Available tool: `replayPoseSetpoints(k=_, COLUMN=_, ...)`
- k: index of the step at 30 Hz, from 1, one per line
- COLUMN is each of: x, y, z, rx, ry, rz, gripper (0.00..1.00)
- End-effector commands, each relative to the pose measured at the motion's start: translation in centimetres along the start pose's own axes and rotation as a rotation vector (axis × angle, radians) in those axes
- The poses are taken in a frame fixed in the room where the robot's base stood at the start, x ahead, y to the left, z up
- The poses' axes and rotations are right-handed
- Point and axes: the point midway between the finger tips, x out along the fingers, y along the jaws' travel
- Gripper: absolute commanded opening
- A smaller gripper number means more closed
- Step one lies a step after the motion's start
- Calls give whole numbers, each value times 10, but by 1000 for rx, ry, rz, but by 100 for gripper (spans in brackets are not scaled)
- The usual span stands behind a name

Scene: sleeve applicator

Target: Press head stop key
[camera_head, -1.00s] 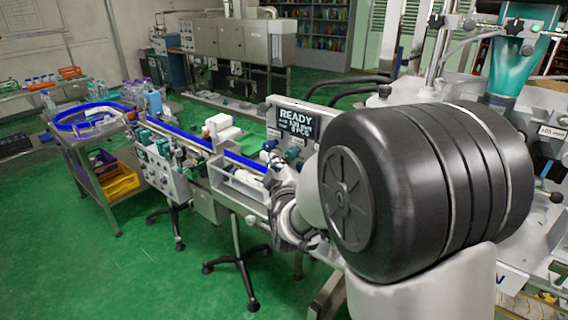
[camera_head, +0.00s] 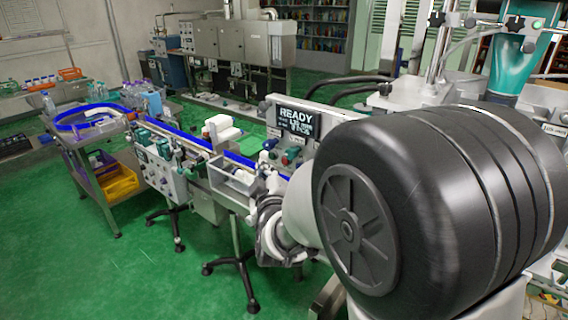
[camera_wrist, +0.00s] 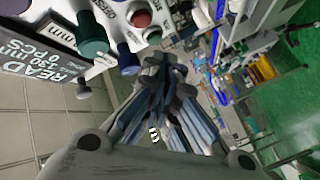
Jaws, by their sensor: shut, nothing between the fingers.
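The key panel (camera_wrist: 115,12) shows in the wrist view at the upper left, tilted. It carries a green button (camera_wrist: 92,28), a blue button (camera_wrist: 128,58) and a red button (camera_wrist: 141,18). Their labels are too partial to tell which is the head stop key. In the head view the buttons (camera_head: 292,154) sit below the READY display (camera_head: 296,119). My gripper (camera_wrist: 163,64) is shut and empty, its tips just right of the blue button in the picture; contact cannot be told. In the head view my gripper (camera_head: 268,200) is below the panel, partly hidden by my arm.
A conveyor with blue rails (camera_head: 190,137) runs left from the panel to a round table (camera_head: 90,115). A white roll (camera_head: 222,130) stands beside it. Green floor (camera_head: 110,260) is open at front left.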

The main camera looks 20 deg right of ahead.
Motion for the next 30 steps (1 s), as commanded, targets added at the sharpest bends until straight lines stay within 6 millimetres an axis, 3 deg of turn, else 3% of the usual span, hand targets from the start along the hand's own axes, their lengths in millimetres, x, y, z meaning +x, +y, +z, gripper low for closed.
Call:
replayPoseSetpoints(k=9, x=-17, y=-13, z=-13, rx=0, ry=2, rz=0, gripper=0)
replayPoseSetpoints(k=30, x=-20, y=-12, z=-14, rx=20, ry=-4, rz=-20, gripper=0)
